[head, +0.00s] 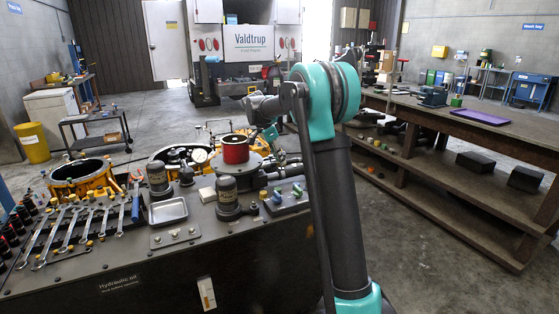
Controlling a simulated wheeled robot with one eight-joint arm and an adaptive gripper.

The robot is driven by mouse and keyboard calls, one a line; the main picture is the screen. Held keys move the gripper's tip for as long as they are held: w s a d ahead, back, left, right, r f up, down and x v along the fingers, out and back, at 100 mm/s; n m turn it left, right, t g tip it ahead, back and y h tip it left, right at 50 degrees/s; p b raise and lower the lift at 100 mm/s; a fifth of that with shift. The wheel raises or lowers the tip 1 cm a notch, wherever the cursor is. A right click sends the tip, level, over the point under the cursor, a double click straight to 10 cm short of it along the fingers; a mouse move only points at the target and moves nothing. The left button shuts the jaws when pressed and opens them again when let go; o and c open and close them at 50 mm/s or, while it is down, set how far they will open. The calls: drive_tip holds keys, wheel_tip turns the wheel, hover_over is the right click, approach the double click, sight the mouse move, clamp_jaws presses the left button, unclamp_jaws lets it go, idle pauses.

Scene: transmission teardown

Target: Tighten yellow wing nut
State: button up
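I cannot pick out a yellow wing nut for certain; several small yellow parts are too small to identify. My gripper (262,108) is a dark grey shape at the end of my teal and black arm, above the back right of the workbench. It is small and partly hidden by my arm, so its fingers cannot be made out. I see nothing clearly held in it.
The dark workbench (130,262) carries wrenches (78,225), a metal tray (168,211), dark canisters (226,195), a red cylinder (235,149) and orange-yellow housings (82,176). A long wooden table (450,118) stands right. Floor between them is clear.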

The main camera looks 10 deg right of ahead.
drive_tip(key=v, duration=1.1)
drive_tip(key=s+d+f+n+y, duration=0.1)
drive_tip(key=s+d+f+n, duration=0.1)
drive_tip(key=s+f, duration=0.2)
drive_tip(key=s+d+f+n, duration=0.3)
drive_tip(key=s, duration=0.5)
drive_tip(key=s+d+f+n+t+y, duration=0.1)
drive_tip(key=s+d+f+n, duration=0.1)
drive_tip(key=s+f, duration=0.2)
drive_tip(key=shift+s+d+f+n+y, duration=0.15)
drive_tip(key=shift+s+f, duration=0.05)
drive_tip(key=shift+s, duration=0.35)
drive_tip(key=shift+s+d+f+n+y, duration=0.1)
drive_tip(key=shift+s+f+n+y, duration=0.05)
drive_tip(key=shift+s, duration=0.4)
drive_tip(key=s+d+f+n+t+y, duration=0.1)
drive_tip(key=s+f+n, duration=0.2)
drive_tip(key=s+f, duration=0.4)
drive_tip(key=s+d+f+n, duration=0.1)
drive_tip(key=s+f+n, duration=0.3)
drive_tip(key=s, duration=1)
wheel_tip(320, 180, down, 3)
drive_tip(key=shift+s+f+t+y, duration=0.15)
drive_tip(key=shift+s+t+y, duration=0.25)
